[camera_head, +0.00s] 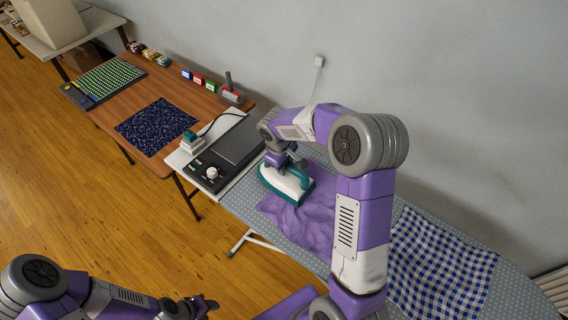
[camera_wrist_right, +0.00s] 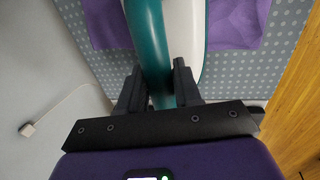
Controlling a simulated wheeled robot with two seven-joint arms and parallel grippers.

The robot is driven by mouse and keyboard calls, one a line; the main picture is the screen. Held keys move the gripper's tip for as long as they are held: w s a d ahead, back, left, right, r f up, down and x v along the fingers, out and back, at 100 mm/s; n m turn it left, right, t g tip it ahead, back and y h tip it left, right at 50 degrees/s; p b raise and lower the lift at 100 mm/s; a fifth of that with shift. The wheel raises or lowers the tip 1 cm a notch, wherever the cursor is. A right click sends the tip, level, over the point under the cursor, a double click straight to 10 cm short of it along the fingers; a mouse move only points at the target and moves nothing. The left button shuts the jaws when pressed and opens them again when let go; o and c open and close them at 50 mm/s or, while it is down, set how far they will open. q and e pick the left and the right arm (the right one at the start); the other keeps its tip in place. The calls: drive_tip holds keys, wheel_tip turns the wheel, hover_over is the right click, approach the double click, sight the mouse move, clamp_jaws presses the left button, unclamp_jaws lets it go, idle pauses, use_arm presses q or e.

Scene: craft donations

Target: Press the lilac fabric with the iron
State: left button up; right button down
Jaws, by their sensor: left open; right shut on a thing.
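The lilac fabric (camera_head: 304,224) lies rumpled on the dotted ironing board (camera_head: 411,199). The teal and white iron (camera_head: 287,186) is over the upper left part of the fabric, soleplate down; I cannot tell if it touches. My right gripper (camera_head: 291,160) is shut on the iron's teal handle. In the right wrist view, the fingers (camera_wrist_right: 157,88) close around the teal handle of the iron (camera_wrist_right: 186,40), with the fabric (camera_wrist_right: 236,22) beyond. My arm hides part of the fabric in the head view. My left gripper (camera_head: 208,304) is open and empty, low over the floor side.
A blue checked cloth (camera_head: 440,262) lies on the board's right part. A white stand with a dark plate (camera_head: 241,143) and a controller stands left of the board. A wooden table (camera_head: 182,96) holds a navy cloth (camera_head: 156,126) and small boxes. A wall runs behind.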

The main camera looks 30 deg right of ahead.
sight(300, 173)
drive_tip(key=shift+s+d+b, duration=0.2)
drive_tip(key=shift+s+d, duration=0.2)
drive_tip(key=shift+s, duration=0.5)
drive_tip(key=shift+s+d+b, duration=0.2)
drive_tip(key=shift+s+d, duration=0.15)
drive_tip(key=shift+s, duration=0.5)
drive_tip(key=shift+s+d+b, duration=0.2)
drive_tip(key=shift+s+d, duration=0.2)
drive_tip(key=shift+s, duration=0.5)
drive_tip(key=s+d, duration=0.3)
drive_tip(key=s, duration=0.5)
drive_tip(key=shift+b, duration=0.35)
drive_tip(key=shift+w+d, duration=0.1)
drive_tip(key=s+d, duration=0.2)
drive_tip(key=s, duration=0.4)
drive_tip(key=s+d+p, duration=0.1)
drive_tip(key=s+d, duration=0.2)
drive_tip(key=s, duration=0.4)
drive_tip(key=shift+s+d, duration=0.25)
drive_tip(key=shift+s, duration=0.05)
drive_tip(key=shift+w+r+p, duration=0.1)
drive_tip(key=shift+r+p, duration=1.05)
drive_tip(key=shift+r, duration=0.15)
